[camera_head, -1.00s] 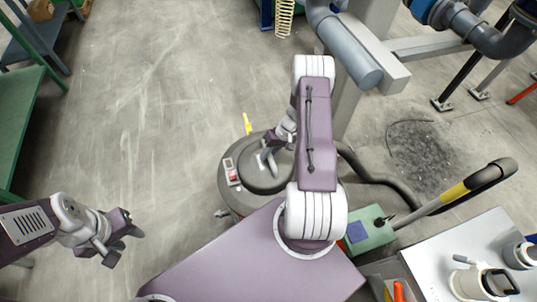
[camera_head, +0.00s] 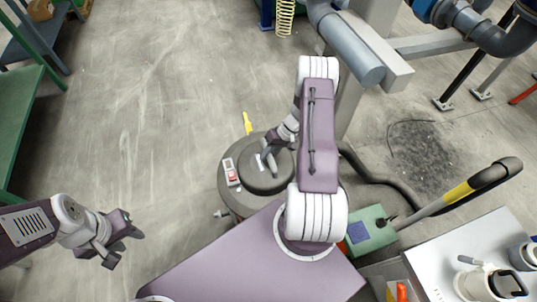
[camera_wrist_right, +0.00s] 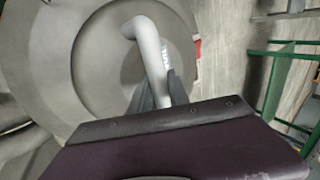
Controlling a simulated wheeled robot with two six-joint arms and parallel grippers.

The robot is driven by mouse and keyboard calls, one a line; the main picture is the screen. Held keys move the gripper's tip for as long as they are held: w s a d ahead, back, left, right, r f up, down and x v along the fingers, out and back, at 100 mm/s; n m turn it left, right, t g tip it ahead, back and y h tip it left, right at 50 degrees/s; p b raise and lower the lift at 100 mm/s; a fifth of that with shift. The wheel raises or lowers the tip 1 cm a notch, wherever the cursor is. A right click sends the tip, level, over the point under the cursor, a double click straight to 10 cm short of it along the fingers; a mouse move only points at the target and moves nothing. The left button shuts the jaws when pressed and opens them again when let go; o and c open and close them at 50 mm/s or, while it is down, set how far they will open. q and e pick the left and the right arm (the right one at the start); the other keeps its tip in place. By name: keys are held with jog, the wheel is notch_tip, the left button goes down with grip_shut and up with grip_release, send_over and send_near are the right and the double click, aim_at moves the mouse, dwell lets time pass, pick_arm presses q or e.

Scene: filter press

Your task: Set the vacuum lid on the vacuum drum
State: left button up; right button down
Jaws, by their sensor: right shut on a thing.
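The vacuum lid (camera_head: 272,181) is a dark grey round disc with a pale bent handle. It lies over the vacuum drum (camera_head: 232,202), a wide grey-brown round body with a red-and-white switch. In the right wrist view, the lid (camera_wrist_right: 95,65) fills the upper left, inside the wider drum rim. My right gripper (camera_head: 267,158) is shut on the lid's handle; the fingers show at its lower end in the wrist view (camera_wrist_right: 161,92). I cannot tell whether the lid touches the drum. My left gripper (camera_head: 127,249) is open and empty, far left of the drum.
A yellow marker-like piece (camera_head: 247,123) stands behind the drum. A thick dark hose (camera_head: 385,181) runs right of it.

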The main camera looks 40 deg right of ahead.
jog(key=shift+f+b, duration=0.75)
jog(key=shift+f, duration=0.2)
jog(key=c, duration=1.2)
grip_release()
jog(key=shift+o, duration=0.2)
jog(key=p+v, duration=0.1)
jog(key=v, duration=0.8)
jog(key=shift+a+r, duration=0.1)
jog(key=shift+r, duration=0.1)
